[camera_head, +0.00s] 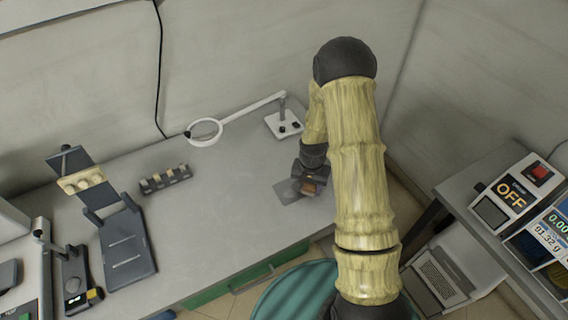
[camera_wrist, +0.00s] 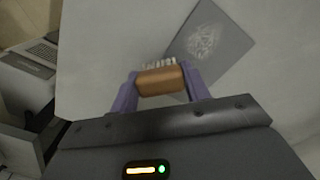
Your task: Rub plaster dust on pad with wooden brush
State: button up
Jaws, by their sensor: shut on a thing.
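The wooden brush (camera_wrist: 160,80) is a small brown block with pale bristles along its far side in the wrist view. My gripper (camera_wrist: 158,88) is shut on it, with one purple finger at each end. The pad (camera_wrist: 212,42) is a dark grey sheet lying on the table, with a pale patch of plaster dust (camera_wrist: 204,41) near its middle. The brush is to the left of the dust in the wrist view; its height above the table is hard to tell. In the head view the pad (camera_head: 286,192) shows beside my gripper (camera_head: 309,186), which partly covers it.
The grey table (camera_head: 220,215) has clear room left of the pad. A ring magnifier lamp (camera_head: 206,131) stands behind, with a small dark rack (camera_head: 165,179) and a dark stand (camera_head: 126,245) to the left. A side bench with an OFF box (camera_head: 512,197) is at right.

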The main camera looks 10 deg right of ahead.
jog(key=r, duration=0.1)
jog(key=r+p, duration=0.1)
jog(key=r, duration=0.1)
jog(key=shift+w, duration=0.2)
jog(key=shift+r+p, duration=1.8)
jog(key=shift+r, duration=0.65)
jog(key=shift+a, duration=0.1)
